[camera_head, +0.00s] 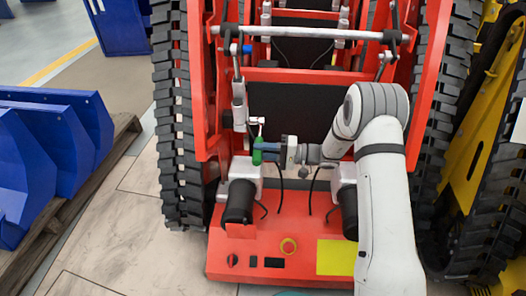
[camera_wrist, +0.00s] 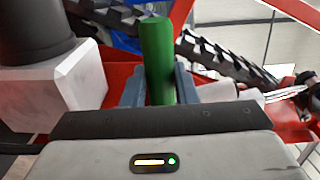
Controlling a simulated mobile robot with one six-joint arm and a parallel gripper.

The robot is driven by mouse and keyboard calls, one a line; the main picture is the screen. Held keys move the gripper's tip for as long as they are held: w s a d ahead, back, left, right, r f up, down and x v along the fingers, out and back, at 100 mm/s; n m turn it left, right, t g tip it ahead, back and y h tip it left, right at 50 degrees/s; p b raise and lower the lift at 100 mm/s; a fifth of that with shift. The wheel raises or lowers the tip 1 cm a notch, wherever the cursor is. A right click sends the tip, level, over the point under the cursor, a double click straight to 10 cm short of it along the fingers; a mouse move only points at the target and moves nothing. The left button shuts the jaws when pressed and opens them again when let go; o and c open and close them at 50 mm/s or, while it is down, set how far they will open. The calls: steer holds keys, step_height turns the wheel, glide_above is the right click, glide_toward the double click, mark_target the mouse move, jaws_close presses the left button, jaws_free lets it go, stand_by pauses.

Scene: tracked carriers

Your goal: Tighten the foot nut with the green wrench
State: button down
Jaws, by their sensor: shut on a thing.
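The green wrench shows as a short green handle (camera_head: 257,157) at the left end of my arm in the head view. My gripper (camera_head: 265,152) is shut on it. In the wrist view the green handle (camera_wrist: 157,50) stands upright between the two blue-grey fingers of my gripper (camera_wrist: 158,82) and rises above them. A small pale metal piece (camera_head: 257,122) shows just above the handle in the head view; I cannot tell whether it belongs to the wrench. I cannot make out the foot nut for certain in either view.
The red carrier (camera_head: 265,270) has black tracks (camera_head: 178,120) on both sides. A silver cylinder (camera_head: 239,105) stands left of my gripper. A white block with a black motor (camera_head: 240,200) is close below. Blue parts (camera_head: 50,140) lie on a pallet left.

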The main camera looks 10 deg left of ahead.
steer(key=shift+r+m+p, duration=0.5)
steer(key=shift+r+p, duration=0.05)
steer(key=shift+r, duration=0.15)
steer(key=shift+w+r+m+p, duration=0.15)
steer(key=shift+r+m+p, duration=0.55)
steer(key=shift+p, duration=0.25)
steer(key=shift+r, duration=0.1)
steer(key=shift+w+r+m+p, duration=0.2)
steer(key=shift+r+m+p, duration=0.2)
steer(key=shift+r+p, duration=0.4)
steer(key=shift+a, duration=0.1)
steer(key=shift+w+r+m+p, duration=0.25)
steer(key=shift+r+m+p, duration=0.4)
steer(key=shift+p, duration=0.25)
steer(key=shift+r, duration=0.1)
